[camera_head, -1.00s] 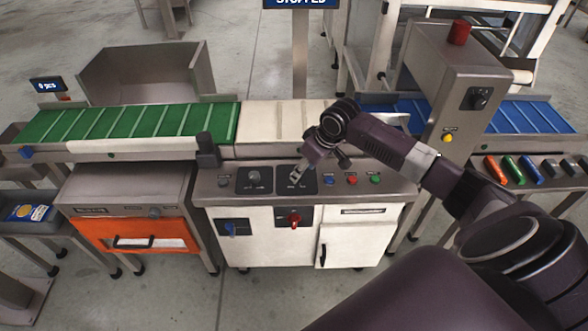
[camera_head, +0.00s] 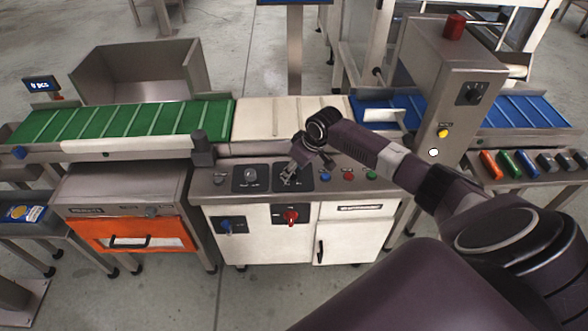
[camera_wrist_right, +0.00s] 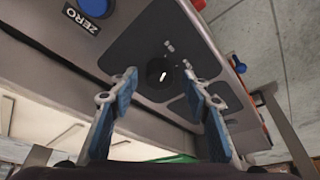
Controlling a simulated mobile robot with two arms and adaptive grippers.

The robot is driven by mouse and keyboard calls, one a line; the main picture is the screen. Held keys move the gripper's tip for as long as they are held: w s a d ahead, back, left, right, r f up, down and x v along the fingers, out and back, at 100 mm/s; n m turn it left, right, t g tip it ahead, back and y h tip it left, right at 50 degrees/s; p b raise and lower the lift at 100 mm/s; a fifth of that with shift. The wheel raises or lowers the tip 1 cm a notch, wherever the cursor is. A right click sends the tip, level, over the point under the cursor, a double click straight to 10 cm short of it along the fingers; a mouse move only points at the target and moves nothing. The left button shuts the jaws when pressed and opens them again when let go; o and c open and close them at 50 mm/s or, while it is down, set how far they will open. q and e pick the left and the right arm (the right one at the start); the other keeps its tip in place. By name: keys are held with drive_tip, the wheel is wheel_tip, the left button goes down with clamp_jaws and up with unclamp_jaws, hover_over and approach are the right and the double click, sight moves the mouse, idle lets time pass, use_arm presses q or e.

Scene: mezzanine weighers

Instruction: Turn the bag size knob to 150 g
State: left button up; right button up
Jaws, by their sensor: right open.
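The control panel (camera_head: 334,186) carries two dark plates, the right one (camera_head: 306,186) partly covered by my right gripper (camera_head: 288,180). In the right wrist view a round black knob (camera_wrist_right: 158,71) with a white pointer sits on a dark plate (camera_wrist_right: 125,48). Small marks beside the knob are too small to read, so I cannot tell its setting. My right gripper (camera_wrist_right: 160,105) is open and empty, its two blue-grey fingers on either side of the knob in the picture. No contact with the knob shows. My left gripper is not in view.
A blue button (camera_wrist_right: 94,6) labelled ZERO is beside the plate. The left plate has a grey dial (camera_head: 251,174). Red (camera_head: 348,176) and green (camera_head: 371,175) buttons sit right of my gripper. A green belt (camera_head: 120,123) runs behind left.

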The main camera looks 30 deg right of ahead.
drive_tip(key=c, duration=1.2)
drive_tip(key=shift+o, duration=0.2)
drive_tip(key=shift+r+m+p, duration=0.2)
drive_tip(key=shift+m+p, duration=0.2)
drive_tip(key=shift+p, duration=0.45)
drive_tip(key=m+p, duration=0.1)
drive_tip(key=p, duration=0.1)
drive_tip(key=m+h+p, duration=0.1)
drive_tip(key=m+p, duration=0.1)
drive_tip(key=m+h+p, duration=0.1)
drive_tip(key=p, duration=0.1)
drive_tip(key=shift+a+r+m+p, duration=0.1)
drive_tip(key=shift+a+m+p, duration=0.15)
drive_tip(key=shift+m+p, duration=0.1)
drive_tip(key=shift+m+h+p, duration=0.3)
drive_tip(key=shift+m+p, duration=0.45)
drive_tip(key=shift+m, duration=0.2)
drive_tip(key=shift+f+m+h+p, duration=0.2)
drive_tip(key=shift+m+h+p, duration=0.15)
drive_tip(key=shift+m, duration=0.45)
drive_tip(key=shift+w+m+g+h+p, duration=0.1)
drive_tip(key=shift+m+g+h+p, duration=0.35)
drive_tip(key=shift+m, duration=1.05)
drive_tip(key=shift+f, duration=0.1)
